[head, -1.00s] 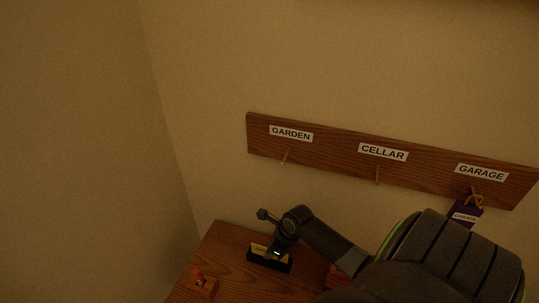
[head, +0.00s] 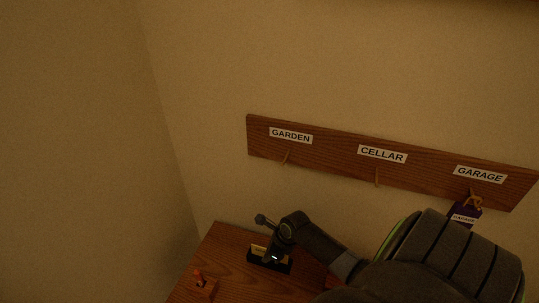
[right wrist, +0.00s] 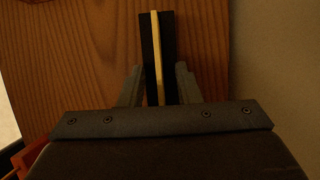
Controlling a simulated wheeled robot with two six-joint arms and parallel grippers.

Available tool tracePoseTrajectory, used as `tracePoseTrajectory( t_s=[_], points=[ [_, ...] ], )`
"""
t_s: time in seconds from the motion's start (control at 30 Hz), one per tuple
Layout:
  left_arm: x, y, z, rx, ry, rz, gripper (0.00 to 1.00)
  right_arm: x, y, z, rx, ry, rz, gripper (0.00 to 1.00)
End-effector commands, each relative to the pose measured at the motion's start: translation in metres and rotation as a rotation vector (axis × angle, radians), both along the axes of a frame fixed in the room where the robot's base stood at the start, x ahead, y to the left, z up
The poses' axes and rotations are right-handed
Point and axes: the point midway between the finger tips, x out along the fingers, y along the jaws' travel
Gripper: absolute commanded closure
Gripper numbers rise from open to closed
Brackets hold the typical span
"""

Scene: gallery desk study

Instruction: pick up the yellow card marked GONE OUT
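The yellow card (head: 258,249) stands in a black holder (head: 256,261) on the wooden desk, partly hidden by my right gripper in the head view. Its lettering is too small to read. In the right wrist view I see the card (right wrist: 156,50) edge-on as a thin yellow strip in the slot of the black holder (right wrist: 147,40). My right gripper (right wrist: 158,84) is open, with one finger on each side of the card and a gap on both sides. My left gripper is not in view.
A wooden board (head: 335,152) on the wall has pegs labelled GARDEN, CELLAR and GARAGE. A purple GARAGE tag (head: 470,209) hangs from the right peg. A small orange object (head: 200,279) sits at the desk's left. The wall stands close behind the holder.

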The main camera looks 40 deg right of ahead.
Motion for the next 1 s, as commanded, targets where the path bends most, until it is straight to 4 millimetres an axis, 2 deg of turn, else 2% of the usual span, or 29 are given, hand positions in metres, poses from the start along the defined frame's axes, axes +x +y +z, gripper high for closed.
tracePoseTrajectory(
  t_s=[0.43,0.67,1.0],
  points=[
    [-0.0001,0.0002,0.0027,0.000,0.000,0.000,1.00,0.0000,0.0001,-0.0018,0.000,0.000,0.001,0.70],
    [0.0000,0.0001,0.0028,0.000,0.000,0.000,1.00,-0.0001,0.0001,-0.0017,0.000,0.000,0.001,1.00],
    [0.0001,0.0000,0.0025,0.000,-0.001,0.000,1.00,-0.0001,0.0001,-0.0017,0.000,0.000,0.001,1.00]
  ],
)
